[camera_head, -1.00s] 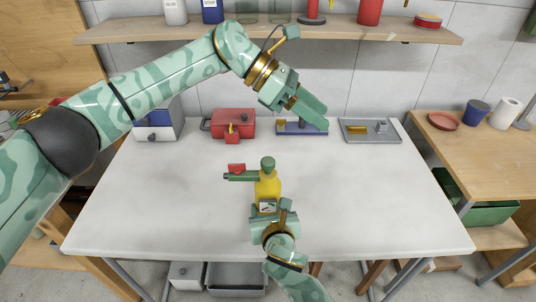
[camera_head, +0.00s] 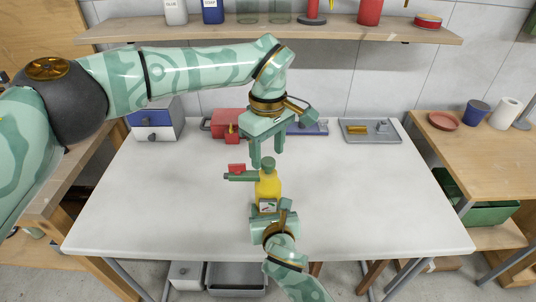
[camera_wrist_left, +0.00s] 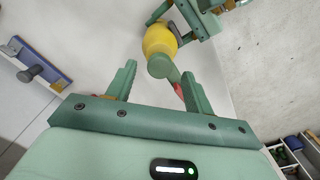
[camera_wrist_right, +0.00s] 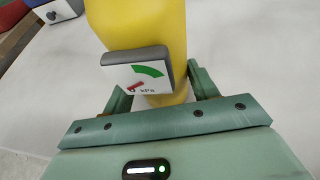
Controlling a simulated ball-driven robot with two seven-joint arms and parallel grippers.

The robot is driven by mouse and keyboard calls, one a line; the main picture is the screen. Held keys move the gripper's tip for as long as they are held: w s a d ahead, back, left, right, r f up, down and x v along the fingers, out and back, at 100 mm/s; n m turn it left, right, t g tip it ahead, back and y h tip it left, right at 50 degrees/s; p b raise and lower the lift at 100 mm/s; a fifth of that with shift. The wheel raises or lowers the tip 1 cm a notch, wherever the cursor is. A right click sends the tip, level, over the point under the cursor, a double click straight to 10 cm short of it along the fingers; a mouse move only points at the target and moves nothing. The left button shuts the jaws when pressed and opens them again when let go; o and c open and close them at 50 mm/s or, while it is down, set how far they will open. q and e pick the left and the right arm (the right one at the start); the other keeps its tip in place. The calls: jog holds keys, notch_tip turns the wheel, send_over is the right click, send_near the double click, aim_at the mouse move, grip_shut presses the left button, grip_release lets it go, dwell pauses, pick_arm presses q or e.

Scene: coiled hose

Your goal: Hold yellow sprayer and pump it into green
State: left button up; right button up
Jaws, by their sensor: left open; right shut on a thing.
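The yellow sprayer (camera_head: 268,187) stands upright over the middle of the table, with a green pump knob (camera_head: 268,163) on top and a green nozzle with a red piece (camera_head: 237,169) pointing left. My right gripper (camera_head: 270,212) is shut on its lower body from the front. In the right wrist view the gauge (camera_wrist_right: 138,70) has a green zone at upper right, and its red needle sits low at left, outside the green. My left gripper (camera_head: 267,162) is open, pointing down just above the knob; in the left wrist view the knob (camera_wrist_left: 160,65) lies between and beyond its fingers.
A red toolbox (camera_head: 232,122), a blue-and-white drawer box (camera_head: 157,120), a blue board (camera_head: 308,127) and a grey tray (camera_head: 370,130) stand along the back edge. The table (camera_head: 400,210) is clear on both sides of the sprayer.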

aim_at(268, 160)
pick_arm(q)
jog(key=shift+f, duration=0.9)
grip_shut()
jog(key=shift+r, duration=2.8)
grip_release()
notch_tip(268, 160, up, 12)
